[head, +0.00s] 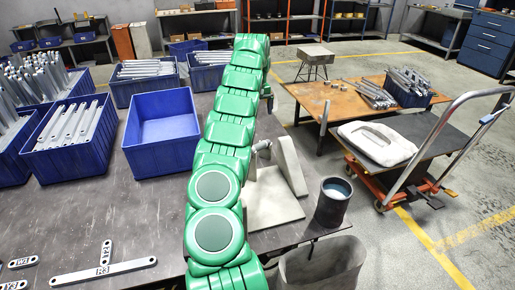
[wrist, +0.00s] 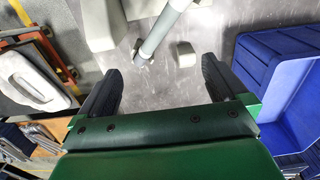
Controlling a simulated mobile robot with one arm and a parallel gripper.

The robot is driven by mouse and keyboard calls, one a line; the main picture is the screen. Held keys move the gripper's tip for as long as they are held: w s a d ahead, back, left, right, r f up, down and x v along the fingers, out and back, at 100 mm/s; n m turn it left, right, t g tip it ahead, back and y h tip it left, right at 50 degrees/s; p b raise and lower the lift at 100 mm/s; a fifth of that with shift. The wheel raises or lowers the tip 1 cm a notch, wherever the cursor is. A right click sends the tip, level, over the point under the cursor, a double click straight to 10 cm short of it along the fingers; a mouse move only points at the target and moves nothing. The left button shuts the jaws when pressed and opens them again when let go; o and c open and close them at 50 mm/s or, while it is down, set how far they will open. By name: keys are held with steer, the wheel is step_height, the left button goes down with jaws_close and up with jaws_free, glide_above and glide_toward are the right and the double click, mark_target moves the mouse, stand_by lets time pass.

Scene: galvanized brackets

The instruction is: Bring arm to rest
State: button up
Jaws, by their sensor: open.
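My green arm (head: 223,150) runs up the middle of the head view, over the dark table (head: 130,225). My gripper (wrist: 160,80) shows in the wrist view, with its two dark fingers spread apart and nothing held between them. Its fingertips are hard to make out in the head view. Beyond the fingers, the wrist view shows a grey rod (wrist: 165,27) and a small grey block (wrist: 185,54) over the grey tabletop. An empty blue bin (wrist: 275,50) is to the right of the fingers there; it also shows left of my arm in the head view (head: 163,133).
A grey stand (head: 288,165) and a dark cup (head: 333,202) are close to the arm's right. Blue bins of brackets (head: 72,135) stand on the left. Loose labelled brackets (head: 103,271) lie at the front left. A trolley (head: 425,150) stands on the floor at right.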

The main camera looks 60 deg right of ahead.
steer(key=shift+r, duration=0.55)
